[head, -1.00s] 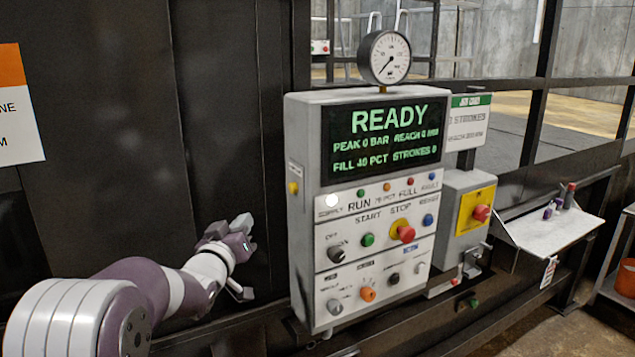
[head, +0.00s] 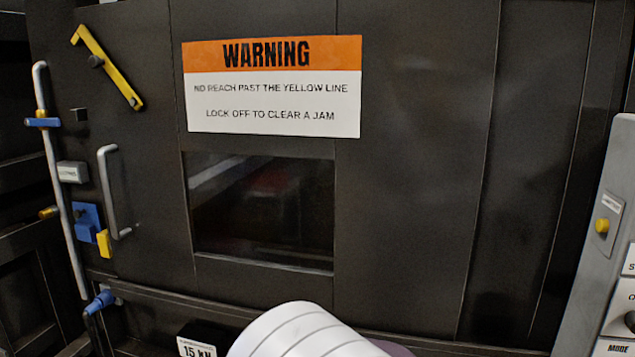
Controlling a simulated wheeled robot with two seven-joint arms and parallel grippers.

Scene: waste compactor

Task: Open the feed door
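The dark feed door (head: 420,190) fills most of the head view and looks shut. It carries an orange and white warning sign (head: 272,90) and a dark window (head: 262,225). A grey bar handle (head: 108,190) stands upright near its left edge. A tilted yellow bar (head: 108,68) is at the upper left. A tall grey rod (head: 58,180) with a blue clamp (head: 42,122) runs along the left edge. A blue block (head: 87,220) with a yellow piece (head: 104,243) sits low beside the handle. Neither gripper is in view.
A grey control box (head: 595,250) with a yellow button stands at the right edge. A blue-handled part (head: 98,303) sticks out below the door at the left. My white arm link shows at the bottom middle. The space before the handle looks clear.

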